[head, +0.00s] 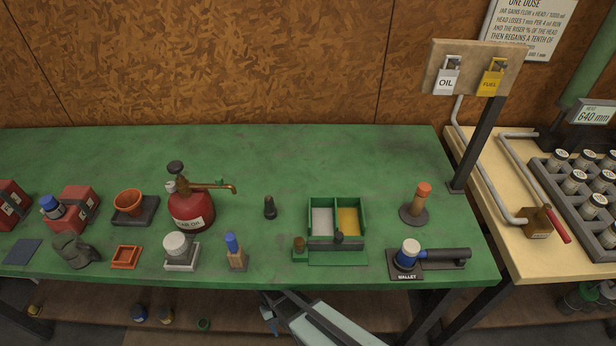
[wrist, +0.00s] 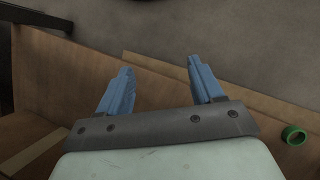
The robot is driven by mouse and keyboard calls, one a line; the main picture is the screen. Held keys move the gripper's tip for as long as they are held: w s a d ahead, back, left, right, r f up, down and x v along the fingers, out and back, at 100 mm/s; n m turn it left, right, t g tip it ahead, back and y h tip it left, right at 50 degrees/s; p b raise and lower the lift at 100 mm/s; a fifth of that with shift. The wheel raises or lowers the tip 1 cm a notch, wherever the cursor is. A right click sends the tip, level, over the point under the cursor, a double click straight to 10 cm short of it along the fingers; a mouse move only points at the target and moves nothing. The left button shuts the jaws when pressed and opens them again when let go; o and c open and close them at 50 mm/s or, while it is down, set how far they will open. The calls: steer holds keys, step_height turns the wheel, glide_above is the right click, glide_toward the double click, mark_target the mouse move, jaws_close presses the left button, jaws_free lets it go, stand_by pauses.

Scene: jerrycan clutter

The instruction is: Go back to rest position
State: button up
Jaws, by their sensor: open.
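My gripper (wrist: 160,82) shows in the wrist view with its two blue fingers spread apart and nothing between them. In the head view my gripper (head: 268,308) is at the bottom middle, in front of the green bench's (head: 300,160) front edge and lower than its top. My pale arm link reaches up to it from the bottom right. The gripper touches no object that I can see. Part of the gripper is hidden behind the arm in the head view.
On the bench stand a red oil can (head: 190,209), a two-part green tray (head: 364,203), a mallet (head: 430,257), an orange-topped post (head: 419,200) and red jerrycans (head: 75,205). A brown shelf (head: 235,312) lies below. A green ring (wrist: 294,135) lies right of my gripper.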

steer(key=s+d+r+m+g+y, duration=0.1)
steer(key=s+d+r+m, duration=0.1)
steer(key=s+d, duration=0.5)
steer(key=s+d+r+m+g+y, duration=0.1)
steer(key=s+d, duration=0.7)
steer(key=d, duration=1.1)
steer(key=shift+r+m+g+y, duration=0.4)
steer(key=shift+r+m+y, duration=0.3)
steer(key=shift+m, duration=0.6)
steer(key=shift+c, duration=0.3)
